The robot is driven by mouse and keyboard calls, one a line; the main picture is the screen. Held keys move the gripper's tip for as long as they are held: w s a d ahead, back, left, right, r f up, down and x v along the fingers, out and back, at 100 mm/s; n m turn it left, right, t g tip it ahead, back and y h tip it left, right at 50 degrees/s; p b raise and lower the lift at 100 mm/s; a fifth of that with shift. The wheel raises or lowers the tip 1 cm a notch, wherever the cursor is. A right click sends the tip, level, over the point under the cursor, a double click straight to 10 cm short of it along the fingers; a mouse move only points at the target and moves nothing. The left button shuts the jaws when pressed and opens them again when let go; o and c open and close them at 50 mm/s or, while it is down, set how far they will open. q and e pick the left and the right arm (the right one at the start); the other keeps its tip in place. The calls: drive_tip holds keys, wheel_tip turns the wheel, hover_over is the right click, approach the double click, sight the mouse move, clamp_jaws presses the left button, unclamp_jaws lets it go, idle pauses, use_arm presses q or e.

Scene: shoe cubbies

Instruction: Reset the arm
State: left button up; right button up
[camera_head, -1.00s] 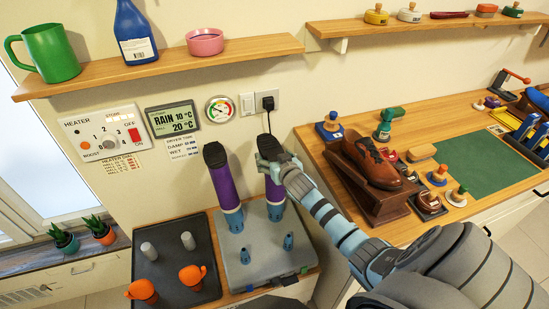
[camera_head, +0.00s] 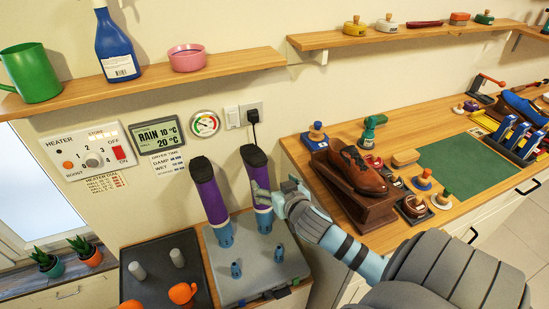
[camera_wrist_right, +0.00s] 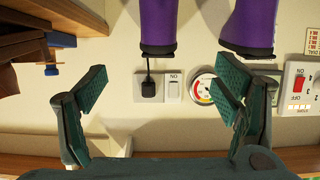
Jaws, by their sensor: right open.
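My right gripper (camera_head: 277,196) is beside the right-hand purple boot (camera_head: 259,181) in the head view, at about the boot's mid-height. In the right wrist view its two green-padded fingers (camera_wrist_right: 160,98) are spread wide, with nothing between them. The wall outlet and switch show through the gap. A second purple boot (camera_head: 210,200) stands to the left. My left gripper is out of view.
The counter (camera_head: 385,226) at right holds a brown shoe (camera_head: 358,172) on a wooden block and several brushes and tins. A wall shelf (camera_head: 150,89) above holds a mug, a blue bottle and a pink bowl. A dark tray (camera_head: 150,270) lies left of the dryer.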

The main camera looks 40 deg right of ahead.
idle(0.6)
drive_tip(key=s+f+n+g+y, duration=0.15)
drive_tip(key=s+f, duration=0.35)
drive_tip(key=f, duration=0.5)
drive_tip(key=s+f+n+g, duration=0.25)
drive_tip(key=s+f, duration=0.25)
drive_tip(key=f, duration=0.5)
drive_tip(key=s+f+n+g, duration=0.15)
drive_tip(key=s+f, duration=0.35)
drive_tip(key=f, duration=0.5)
drive_tip(key=s+a+f+g+y, duration=0.1)
drive_tip(key=s+a+f+g, duration=0.2)
drive_tip(key=s, duration=0.9)
drive_tip(key=s+a+f+m+g+y, duration=0.1)
drive_tip(key=s+a+f+g, duration=0.2)
drive_tip(key=s+a+f, duration=0.5)
drive_tip(key=s+f, duration=0.1)
drive_tip(key=s, duration=0.3)
drive_tip(key=shift+s+a+f, duration=0.2)
drive_tip(key=shift+s+a, duration=0.05)
